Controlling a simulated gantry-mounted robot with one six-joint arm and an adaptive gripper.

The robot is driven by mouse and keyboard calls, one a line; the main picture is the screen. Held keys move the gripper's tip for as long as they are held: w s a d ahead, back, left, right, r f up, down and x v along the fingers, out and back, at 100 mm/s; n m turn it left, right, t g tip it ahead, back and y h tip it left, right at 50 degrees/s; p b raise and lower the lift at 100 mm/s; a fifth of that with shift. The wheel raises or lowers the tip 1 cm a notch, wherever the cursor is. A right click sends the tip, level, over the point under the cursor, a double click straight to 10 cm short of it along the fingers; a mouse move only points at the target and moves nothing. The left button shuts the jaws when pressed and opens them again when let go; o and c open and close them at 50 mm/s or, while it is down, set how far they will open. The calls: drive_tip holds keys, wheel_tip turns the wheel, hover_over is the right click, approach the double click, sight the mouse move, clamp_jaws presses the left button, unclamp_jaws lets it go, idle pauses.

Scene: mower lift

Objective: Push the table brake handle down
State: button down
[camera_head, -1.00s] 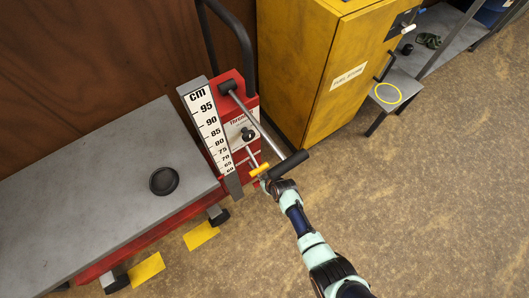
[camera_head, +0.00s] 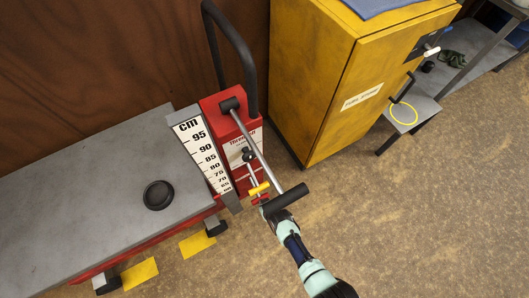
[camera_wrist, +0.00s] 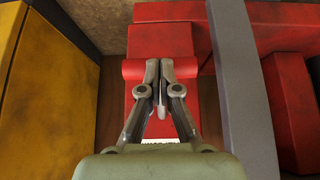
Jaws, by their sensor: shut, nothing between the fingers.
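The lift table (camera_head: 75,185) stands at the left, with a red column (camera_head: 228,107) at its end. Low on the column, a short yellow crossbar handle (camera_head: 259,188) and a short red crossbar (camera_head: 256,197) stick out; no label shows which is the brake handle. My gripper (camera_head: 264,207) is close beside the red crossbar, partly under the black grip of a long lever. In the wrist view my gripper (camera_wrist: 159,68) is shut and empty, its tips over the middle of the red crossbar (camera_wrist: 187,67). I cannot tell whether they touch.
A centimetre scale (camera_head: 204,152) stands beside the column. A yellow cabinet (camera_head: 335,75) is to the right. Open floor (camera_head: 430,220) lies front right. A black disc (camera_head: 158,195) rests on the table.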

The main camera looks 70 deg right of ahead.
drive_tip(key=shift+w+d+f+b, duration=0.15)
drive_tip(key=shift+d+f+b, duration=0.15)
drive_tip(key=shift+f, duration=0.35)
drive_tip(key=shift+a+f, duration=0.1)
drive_tip(key=shift+a, duration=0.05)
drive_tip(key=s+a+r+p, duration=0.4)
drive_tip(key=s+a+p, duration=0.1)
drive_tip(key=s+p, duration=0.1)
drive_tip(key=shift+s+a, duration=0.25)
drive_tip(key=shift+s, duration=0.5)
drive_tip(key=shift+w+d, duration=0.1)
